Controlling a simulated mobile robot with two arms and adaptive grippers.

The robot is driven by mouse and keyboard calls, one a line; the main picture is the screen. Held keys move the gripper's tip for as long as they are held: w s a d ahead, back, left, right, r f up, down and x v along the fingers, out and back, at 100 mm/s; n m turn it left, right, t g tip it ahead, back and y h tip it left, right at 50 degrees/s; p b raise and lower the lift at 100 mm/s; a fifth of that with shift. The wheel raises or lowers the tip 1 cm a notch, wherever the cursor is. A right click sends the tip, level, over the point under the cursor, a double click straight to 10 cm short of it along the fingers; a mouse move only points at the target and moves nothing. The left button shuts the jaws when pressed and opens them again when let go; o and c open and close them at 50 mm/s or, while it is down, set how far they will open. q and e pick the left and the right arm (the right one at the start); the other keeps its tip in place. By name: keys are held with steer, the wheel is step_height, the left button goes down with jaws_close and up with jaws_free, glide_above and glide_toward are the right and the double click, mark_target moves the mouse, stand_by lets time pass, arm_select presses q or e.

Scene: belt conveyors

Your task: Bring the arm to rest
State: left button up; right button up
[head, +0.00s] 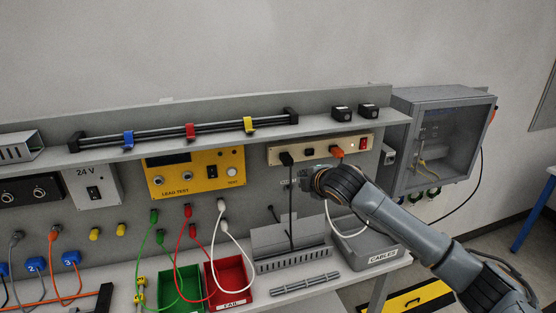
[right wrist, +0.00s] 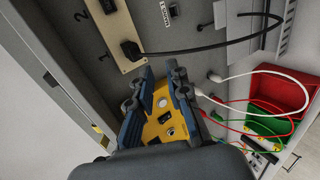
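My right arm reaches in from the right in the head view. Its gripper (head: 304,180) is in front of the panel, below the beige socket strip (head: 319,149), with its fingers partly hidden by the wrist. In the right wrist view the two fingers of the right gripper (right wrist: 161,72) stand apart with nothing held between them. The yellow lead tester (right wrist: 166,122) shows beyond the gap. My left gripper is not in view.
A black plug (head: 286,158) and an orange plug (head: 336,152) sit in the strip. Green (head: 178,289) and red (head: 229,281) bins, a grey slotted holder (head: 292,266) and a CABLES tray (head: 374,262) stand below. A grey cabinet (head: 404,158) is at right.

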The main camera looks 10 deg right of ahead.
steer(key=s+a+f+m+g+y, duration=0.1)
steer(key=s+a+f+m, duration=0.15)
steer(key=s+f, duration=0.4)
steer(key=s+a+f+m+g, duration=0.2)
steer(key=s+a+f, duration=0.2)
steer(key=s+f, duration=0.25)
steer(key=s+a+f+m+g+y, duration=0.1)
steer(key=s+a+f+m, duration=0.1)
steer(key=s+a+f, duration=0.4)
steer(key=s+d+f+m+g+h, duration=0.1)
steer(key=s+d+f+m+g, duration=0.15)
steer(key=s, duration=0.65)
steer(key=s+d+f+m+g+h, duration=0.1)
steer(key=s+d+m, duration=0.3)
steer(key=s, duration=0.5)
steer(key=s+d+f+m+g+h, duration=0.1)
steer(key=s+d+f+m, duration=0.2)
steer(key=s, duration=0.6)
step_height(320, 180, down, 35)
steer(key=s+g+b, duration=0.2)
steer(key=b, duration=0.7)
steer(key=s+d+f+b, duration=0.1)
steer(key=s+f+b, duration=0.1)
steer(key=s+f, duration=0.6)
steer(key=s+d+f+b, duration=0.2)
steer(key=s+f, duration=0.6)
steer(key=f, duration=0.5)
steer(key=shift+s+m+g+b, duration=0.25)
steer(key=shift+m+g+b, duration=0.1)
steer(key=shift+b, duration=0.4)
